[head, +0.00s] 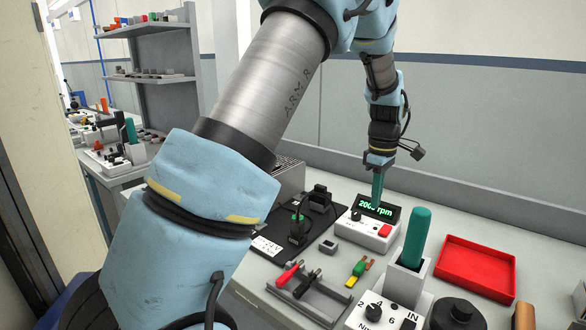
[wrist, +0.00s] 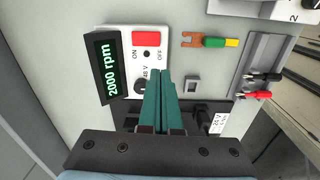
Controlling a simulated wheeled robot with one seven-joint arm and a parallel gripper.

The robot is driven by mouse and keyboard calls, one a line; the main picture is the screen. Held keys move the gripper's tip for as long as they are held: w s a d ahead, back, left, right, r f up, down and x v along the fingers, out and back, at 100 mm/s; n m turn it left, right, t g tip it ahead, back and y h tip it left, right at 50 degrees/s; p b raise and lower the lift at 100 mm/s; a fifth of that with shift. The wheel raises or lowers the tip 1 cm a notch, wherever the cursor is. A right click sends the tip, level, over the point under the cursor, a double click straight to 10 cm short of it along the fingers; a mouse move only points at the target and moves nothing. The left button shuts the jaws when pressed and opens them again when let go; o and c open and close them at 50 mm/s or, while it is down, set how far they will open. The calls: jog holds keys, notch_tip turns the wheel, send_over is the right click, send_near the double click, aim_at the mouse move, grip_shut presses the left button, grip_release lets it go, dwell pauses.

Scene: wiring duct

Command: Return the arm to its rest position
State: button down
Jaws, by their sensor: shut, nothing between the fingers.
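My gripper (head: 377,192) hangs down from my arm over the bench, at the far side near the box with the green "2000 rpm" display (head: 378,208). Its teal fingers (wrist: 160,92) are together in the wrist view, with nothing held. There they overlap the lower part of the white box (wrist: 148,65) with its red button and knob. Whether the fingertips touch that box I cannot tell. My arm reaches across the head view from the lower left and hides part of the bench.
A green handle (head: 416,237) stands upright in a grey holder. A red tray (head: 476,268) lies to the right. Red and black probes (head: 290,273) rest on a grey rack near the front. A black plate (head: 322,222) carries black devices.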

jog(key=a+r+m, duration=0.2)
jog(key=a+m, duration=0.2)
jog(key=a, duration=1.4)
jog(key=s+a+f+m+t, duration=0.1)
jog(key=s+a+m, duration=0.4)
jog(key=s+a, duration=0.6)
jog(key=a, duration=0.4)
jog(key=shift+s+a+m, duration=0.25)
jog(key=shift+s+m, duration=0.15)
jog(key=shift+w+f, duration=0.1)
